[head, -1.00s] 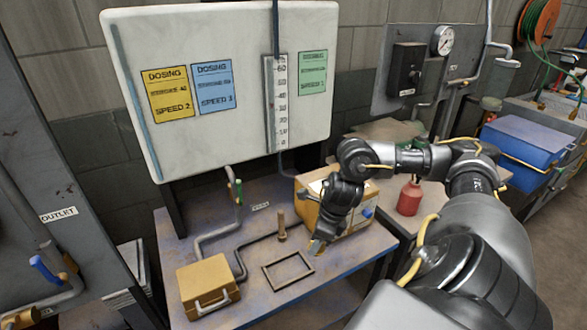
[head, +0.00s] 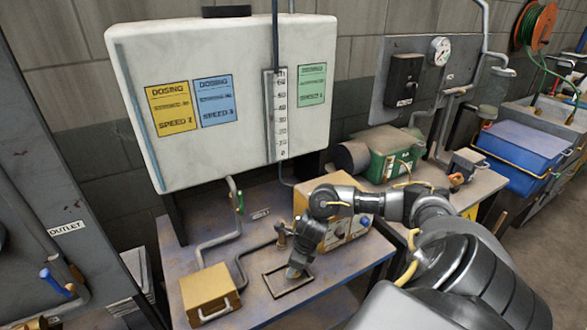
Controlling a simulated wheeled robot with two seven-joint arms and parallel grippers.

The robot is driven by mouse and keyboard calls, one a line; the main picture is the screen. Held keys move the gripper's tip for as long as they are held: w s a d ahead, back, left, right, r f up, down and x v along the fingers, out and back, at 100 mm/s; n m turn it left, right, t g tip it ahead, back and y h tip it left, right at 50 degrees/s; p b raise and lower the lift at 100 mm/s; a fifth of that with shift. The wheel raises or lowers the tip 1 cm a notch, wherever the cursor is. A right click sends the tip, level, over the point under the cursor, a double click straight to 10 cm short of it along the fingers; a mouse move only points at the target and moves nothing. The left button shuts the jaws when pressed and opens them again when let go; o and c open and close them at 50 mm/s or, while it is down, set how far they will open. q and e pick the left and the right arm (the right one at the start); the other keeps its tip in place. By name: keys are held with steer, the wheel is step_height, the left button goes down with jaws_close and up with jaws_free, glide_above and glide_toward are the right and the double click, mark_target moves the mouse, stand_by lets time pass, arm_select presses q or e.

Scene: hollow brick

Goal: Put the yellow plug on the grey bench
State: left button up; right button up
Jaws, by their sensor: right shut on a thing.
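The grey bench (head: 345,265) stands below the white tank, its top worn and bluish at the edges. My right gripper (head: 293,271) points down at the thin dark rectangular frame (head: 268,285) lying on the bench. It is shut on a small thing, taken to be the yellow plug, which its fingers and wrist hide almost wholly. Whether the plug touches the bench cannot be told. My left gripper is out of view.
A yellow box with a handle (head: 208,293) sits at the bench's front left. Grey pipes (head: 215,233) run along the left.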

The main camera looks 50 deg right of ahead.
steer(key=shift+f, duration=0.1)
steer(key=o, duration=1)
steer(key=shift+c, duration=0.2)
